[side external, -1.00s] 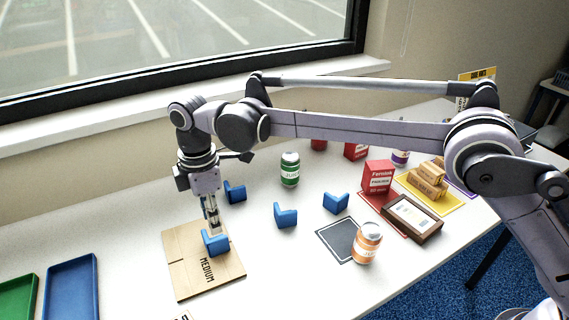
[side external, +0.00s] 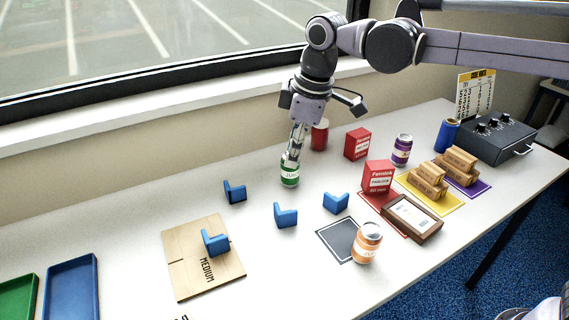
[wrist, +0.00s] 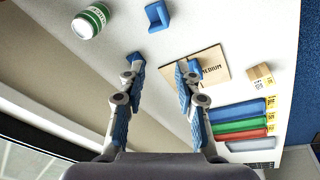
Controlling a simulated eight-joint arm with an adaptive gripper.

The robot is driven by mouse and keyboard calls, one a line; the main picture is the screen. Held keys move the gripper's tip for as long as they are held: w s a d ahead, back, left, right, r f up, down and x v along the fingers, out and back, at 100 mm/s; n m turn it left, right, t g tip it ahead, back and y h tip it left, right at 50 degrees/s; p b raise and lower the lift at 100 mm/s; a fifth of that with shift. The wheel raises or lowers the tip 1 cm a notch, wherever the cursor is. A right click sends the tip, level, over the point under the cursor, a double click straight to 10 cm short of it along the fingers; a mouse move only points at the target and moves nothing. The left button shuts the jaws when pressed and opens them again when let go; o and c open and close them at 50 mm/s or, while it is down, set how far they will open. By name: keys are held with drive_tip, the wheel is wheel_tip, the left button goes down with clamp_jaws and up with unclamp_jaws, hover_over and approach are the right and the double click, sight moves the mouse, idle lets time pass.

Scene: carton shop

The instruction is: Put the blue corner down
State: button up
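In the wrist view this corner (wrist: 193,66) shows beside the right finger, on the board (wrist: 212,62). Three more blue corners stand on the white table: one towards the window (side external: 235,191), one in the middle (side external: 286,215) and one further right (side external: 336,203). My gripper (side external: 290,160) points down, overlapping the top of a green can (side external: 289,178) in the side view. In the wrist view my gripper (wrist: 158,72) has its fingers apart with nothing held between them.
Blue (side external: 72,292) and green (side external: 17,300) trays lie at left. An orange can (side external: 367,243) stands by a dark mat (side external: 337,238).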

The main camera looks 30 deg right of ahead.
drive_tip(key=s+d+f+m+t, duration=0.2)
drive_tip(key=s+d+f+m, duration=0.2)
drive_tip(key=s+d, duration=0.4)
drive_tip(key=s+d+f+m+t+h, duration=0.1)
drive_tip(key=s+d+f+m+t, duration=0.1)
drive_tip(key=s+d+f+m, duration=0.2)
drive_tip(key=s+d+m, duration=0.3)
drive_tip(key=s+d, duration=0.2)
drive_tip(key=d, duration=0.3)
drive_tip(key=shift+s+d+t, duration=0.2)
drive_tip(key=shift+s+t, duration=0.05)
drive_tip(key=shift+t, duration=0.05)
drive_tip(key=shift+o, duration=0.5)
